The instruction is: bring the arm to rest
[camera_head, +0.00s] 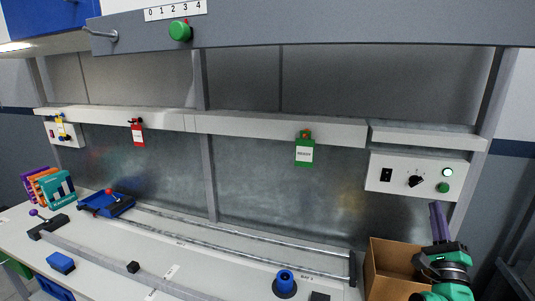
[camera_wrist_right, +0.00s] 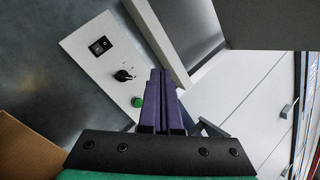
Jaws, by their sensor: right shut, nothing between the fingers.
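My right gripper (camera_head: 437,208) is at the right of the head view, pointing up, with its purple fingers shut and empty. It is in front of the lower right part of the control panel (camera_head: 390,165), and its tips are just below the panel's green button (camera_head: 443,187). In the right wrist view the shut fingers (camera_wrist_right: 160,80) stand to the right of the green button (camera_wrist_right: 138,102). I cannot tell whether they touch the panel. My left gripper is not in view.
A cardboard box (camera_head: 378,262) stands just left of my right arm. The bench (camera_head: 110,262) carries a rail, a blue block (camera_head: 61,262), a blue knob piece (camera_head: 285,281), a blue tray (camera_head: 106,208) and several coloured boxes (camera_head: 60,190). A shelf beam (camera_head: 330,25) crosses the top.

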